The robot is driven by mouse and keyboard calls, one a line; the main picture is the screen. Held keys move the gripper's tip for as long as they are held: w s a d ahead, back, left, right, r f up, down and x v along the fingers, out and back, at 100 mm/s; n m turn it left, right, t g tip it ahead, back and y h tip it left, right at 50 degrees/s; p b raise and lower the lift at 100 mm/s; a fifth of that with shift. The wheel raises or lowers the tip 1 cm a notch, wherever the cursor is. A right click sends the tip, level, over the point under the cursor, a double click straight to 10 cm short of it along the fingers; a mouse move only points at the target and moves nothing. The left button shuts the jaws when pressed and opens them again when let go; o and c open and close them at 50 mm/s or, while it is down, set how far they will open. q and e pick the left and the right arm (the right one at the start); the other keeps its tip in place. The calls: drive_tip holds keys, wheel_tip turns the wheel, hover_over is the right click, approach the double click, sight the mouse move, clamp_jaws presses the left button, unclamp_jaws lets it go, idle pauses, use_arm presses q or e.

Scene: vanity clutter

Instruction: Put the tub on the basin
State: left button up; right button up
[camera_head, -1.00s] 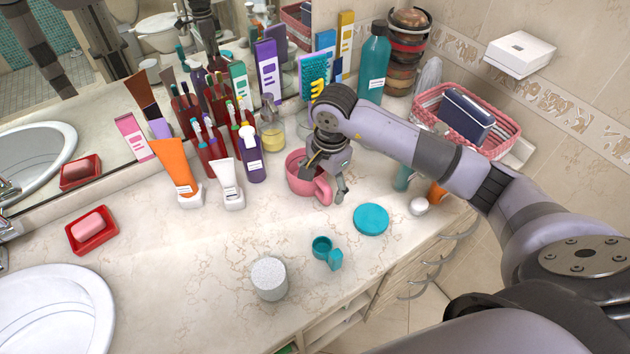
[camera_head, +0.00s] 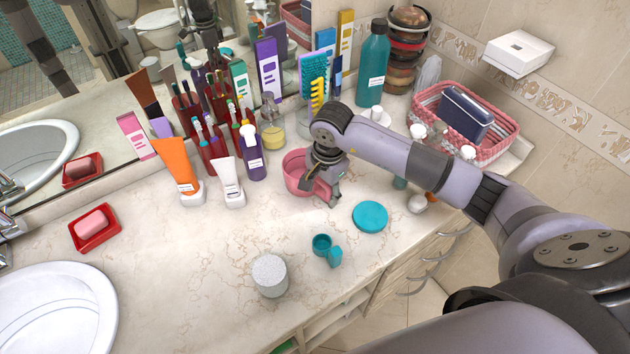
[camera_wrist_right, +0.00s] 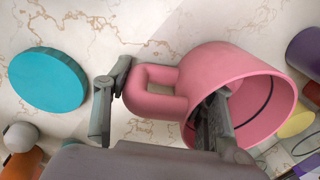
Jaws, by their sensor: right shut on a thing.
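One finger is inside the tub and the other is outside against the handle, as the wrist view shows. Part of the tub is hidden behind the gripper. The white basin (camera_head: 100,300) is at the lower left, partly cut off. My left gripper is not in view.
A teal disc (camera_head: 370,216), a small teal cup (camera_head: 322,244) and a grey speckled canister (camera_head: 269,275) stand in front of the tub. Tubes, bottles and brush holders crowd the counter behind. A red soap dish (camera_head: 95,228) is near the basin. The middle-left counter is clear.

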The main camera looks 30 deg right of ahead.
drive_tip(key=c, duration=0.8)
